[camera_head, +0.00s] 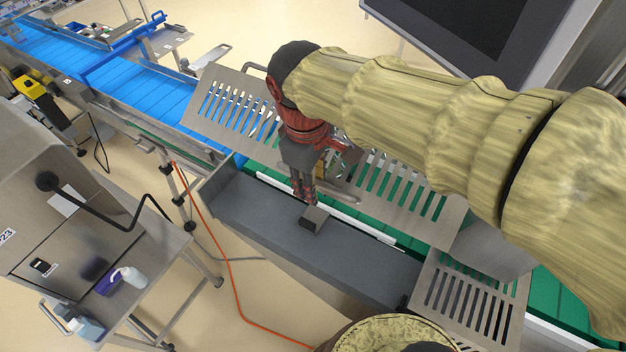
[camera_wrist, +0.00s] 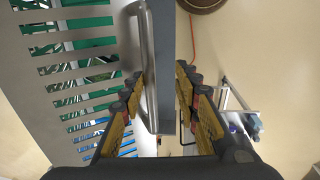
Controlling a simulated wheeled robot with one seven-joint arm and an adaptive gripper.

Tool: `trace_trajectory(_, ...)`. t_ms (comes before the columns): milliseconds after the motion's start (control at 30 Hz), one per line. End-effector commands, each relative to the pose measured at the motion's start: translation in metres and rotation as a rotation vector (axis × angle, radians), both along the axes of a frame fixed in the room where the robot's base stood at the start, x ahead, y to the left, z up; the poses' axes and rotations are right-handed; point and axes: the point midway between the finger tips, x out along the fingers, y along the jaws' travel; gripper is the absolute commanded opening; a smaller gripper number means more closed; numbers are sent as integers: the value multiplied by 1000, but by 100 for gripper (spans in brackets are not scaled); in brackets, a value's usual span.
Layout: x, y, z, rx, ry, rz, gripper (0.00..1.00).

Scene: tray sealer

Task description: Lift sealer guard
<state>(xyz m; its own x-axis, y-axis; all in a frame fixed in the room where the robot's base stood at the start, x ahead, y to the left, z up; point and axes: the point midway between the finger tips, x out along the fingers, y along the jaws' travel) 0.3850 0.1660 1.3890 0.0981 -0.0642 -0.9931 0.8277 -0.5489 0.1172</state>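The sealer guard is a slotted bare-metal panel (camera_head: 400,195) over the green belt, partly hidden behind my arm. In the wrist view its slotted plate (camera_wrist: 45,100) fills the left side. A bent metal bar handle (camera_wrist: 151,70) runs along the plate's edge; its end also shows beside my gripper in the head view (camera_head: 345,196). My gripper (camera_head: 304,196) points down at the guard's front edge. In the wrist view my gripper (camera_wrist: 161,74) has its fingers apart, with the handle close to the left finger. I cannot tell whether they touch.
A long grey ledge (camera_head: 270,225) runs in front of the guard, with a small dark block (camera_head: 315,220) near the fingertips. Another slotted panel (camera_head: 470,305) is at lower right. A blue conveyor (camera_head: 130,85) lies at left, and a monitor (camera_head: 480,35) stands behind my arm.

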Motion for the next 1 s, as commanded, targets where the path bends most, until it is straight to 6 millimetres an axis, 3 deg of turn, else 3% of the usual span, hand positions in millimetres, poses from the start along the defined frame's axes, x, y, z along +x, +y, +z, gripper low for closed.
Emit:
trace_trajectory(167, -1, 1, 11, 2, -1, 0, 30)
trace_trajectory(500, -7, 6, 77, 3, -3, 0, 30)
trace_trajectory(700, -10, 8, 107, 2, -2, 1, 30)
trace_trajectory(1000, -12, 8, 119, 0, 0, 0, 30)
